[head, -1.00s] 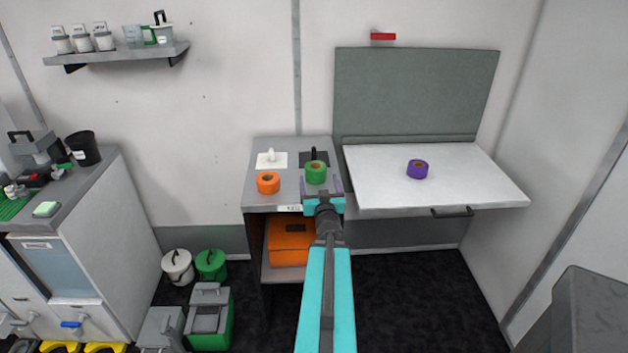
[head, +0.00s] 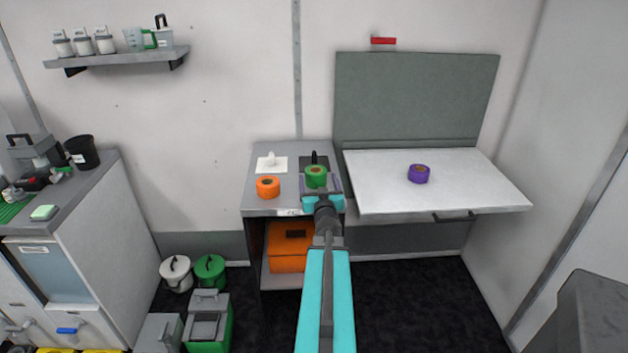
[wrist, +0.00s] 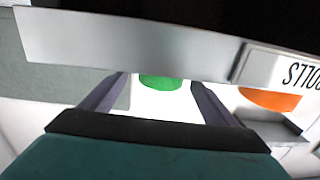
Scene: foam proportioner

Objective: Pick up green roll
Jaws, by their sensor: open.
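The green roll (head: 316,176) sits on the grey cabinet top, toward its right side. My gripper (head: 319,186) is open, with its fingers on either side of the green roll in the head view. In the wrist view the green roll (wrist: 161,83) shows between the two open fingers, partly cut off by a grey edge. Whether the fingers touch the roll I cannot tell.
An orange roll (head: 268,187) stands to the left on the same cabinet top (head: 255,205). A purple roll (head: 419,174) lies on the white fold-down table (head: 375,190). An orange case (head: 288,247) sits below.

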